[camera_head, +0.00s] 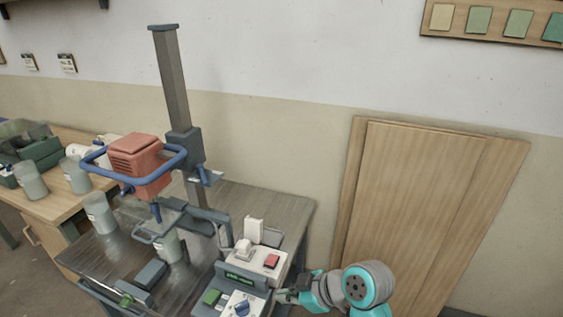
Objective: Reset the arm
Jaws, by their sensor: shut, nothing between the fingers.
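My arm (350,290) reaches in from the bottom right, with teal and grey joints. My gripper (285,297) is shut and empty, small in the picture, at the right side of the control box (238,275). I cannot tell whether it touches the box. The box carries a red button (271,261), a green button (211,297), a blue knob (242,308) and a white switch (253,230).
A mixer with a red motor head (139,165) and blue handle hangs on a tall column (172,80) over a bucket (170,245) on the metal table (110,250). Several glaze buckets (32,180) stand on the wooden bench at left. Wooden boards (430,200) lean on the wall at right.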

